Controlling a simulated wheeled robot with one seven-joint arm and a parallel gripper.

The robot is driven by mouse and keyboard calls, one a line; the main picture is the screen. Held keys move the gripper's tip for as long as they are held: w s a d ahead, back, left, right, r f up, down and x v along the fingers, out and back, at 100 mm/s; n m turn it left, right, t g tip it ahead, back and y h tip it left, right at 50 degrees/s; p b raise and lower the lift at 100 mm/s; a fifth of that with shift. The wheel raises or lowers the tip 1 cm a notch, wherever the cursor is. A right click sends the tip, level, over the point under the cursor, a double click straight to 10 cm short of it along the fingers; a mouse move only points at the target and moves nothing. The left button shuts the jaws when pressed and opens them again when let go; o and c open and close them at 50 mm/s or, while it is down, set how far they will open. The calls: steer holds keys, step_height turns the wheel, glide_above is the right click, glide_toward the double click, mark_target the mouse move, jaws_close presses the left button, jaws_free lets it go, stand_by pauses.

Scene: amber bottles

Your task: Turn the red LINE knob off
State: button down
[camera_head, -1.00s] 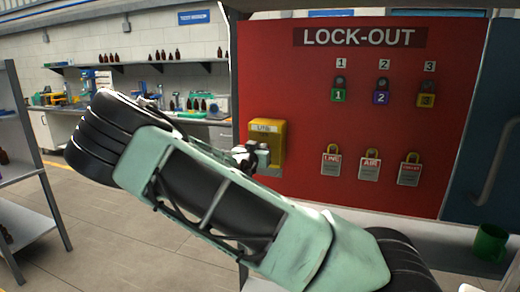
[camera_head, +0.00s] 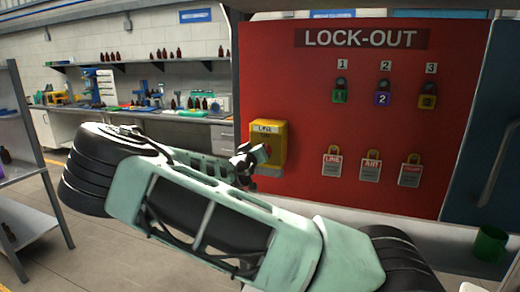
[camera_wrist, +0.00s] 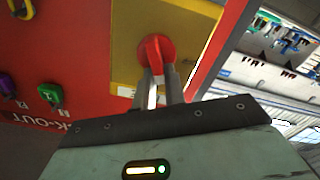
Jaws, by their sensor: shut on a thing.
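The red LINE knob (camera_wrist: 154,49) shows in the wrist view on a yellow box (camera_wrist: 122,72). My gripper (camera_wrist: 158,80) is shut on the knob, with one finger on each side of its raised grip. In the head view the yellow box (camera_head: 271,140) is fixed at the left part of the red LOCK-OUT board (camera_head: 300,200). There my gripper (camera_head: 256,160) reaches the box's front from the lower left, and the knob is hidden behind it.
Numbered padlocks in green (camera_head: 340,92), purple (camera_head: 383,94) and yellow (camera_head: 428,96) hang on the board. Tags LINE (camera_head: 332,166), AIR (camera_head: 370,170) and a third (camera_head: 410,174) hang below. A green mug (camera_head: 490,243) stands at lower right. A grey shelf (camera_head: 35,170) stands at far left.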

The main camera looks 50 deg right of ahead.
steer(key=shift+w+a+f+n+b, duration=0.15)
steer(key=shift+f+n+b, duration=0.25)
steer(key=shift+n, duration=1.65)
steer(key=shift+w+f+n+b, duration=0.2)
steer(key=shift+n+b, duration=0.35)
steer(key=shift+n, duration=1.55)
steer(key=shift+w+a+f+n+b, duration=0.2)
steer(key=shift+n+b, duration=0.25)
steer(key=shift+n, duration=1.6)
steer(key=shift+d, duration=0.1)
steer(key=c, duration=1.5)
jaws_free()
steer(key=shift+o, duration=0.2)
steer(key=shift+s, duration=0.1)
steer(key=b+v, duration=0.5)
steer(key=v, duration=1.2)
steer(key=shift+s+f, duration=0.1)
